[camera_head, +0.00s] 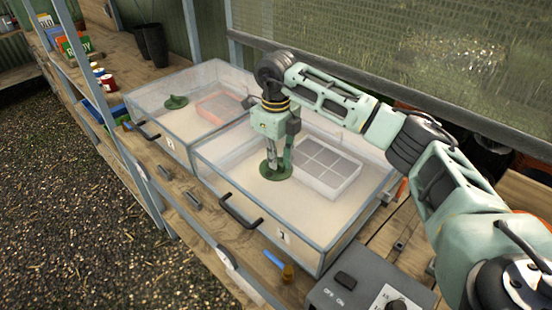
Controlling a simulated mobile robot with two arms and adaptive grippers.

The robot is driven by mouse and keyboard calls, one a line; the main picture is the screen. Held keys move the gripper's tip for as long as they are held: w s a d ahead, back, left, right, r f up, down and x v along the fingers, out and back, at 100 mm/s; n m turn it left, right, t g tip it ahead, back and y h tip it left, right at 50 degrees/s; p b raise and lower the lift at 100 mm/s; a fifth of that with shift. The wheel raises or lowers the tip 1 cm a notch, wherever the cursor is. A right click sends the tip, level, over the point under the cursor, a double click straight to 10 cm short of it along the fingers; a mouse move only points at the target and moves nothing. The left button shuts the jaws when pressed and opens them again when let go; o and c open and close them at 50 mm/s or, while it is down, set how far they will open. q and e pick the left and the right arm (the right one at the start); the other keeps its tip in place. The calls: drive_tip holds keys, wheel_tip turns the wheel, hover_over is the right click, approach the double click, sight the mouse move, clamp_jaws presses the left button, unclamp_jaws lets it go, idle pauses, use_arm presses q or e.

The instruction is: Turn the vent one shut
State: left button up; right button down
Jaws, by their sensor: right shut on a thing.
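A clear propagator box with a tag reading 1 (283,237) stands on the wooden bench. The green round vent (283,173) is on its clear lid. My right gripper (275,156) reaches down from above and is shut on the vent's upright green handle. The fingers hide part of the handle, so I cannot tell how far the vent is turned. A second clear box with its own green vent (176,102) stands behind to the left. My left gripper is not in view.
A pale divided tray (325,165) sits inside the nearer box and a reddish tray (219,107) inside the other. Black handles (240,214) stick out at the front. A grey switch box (365,283) stands at the right front. Shelves with packets and pots are at the left.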

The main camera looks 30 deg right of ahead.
drive_tip(key=shift+m, duration=0.6)
drive_tip(key=c, duration=1.8)
unclamp_jaws()
drive_tip(key=shift+c, duration=0.2)
wheel_tip(320, 180, up, 12)
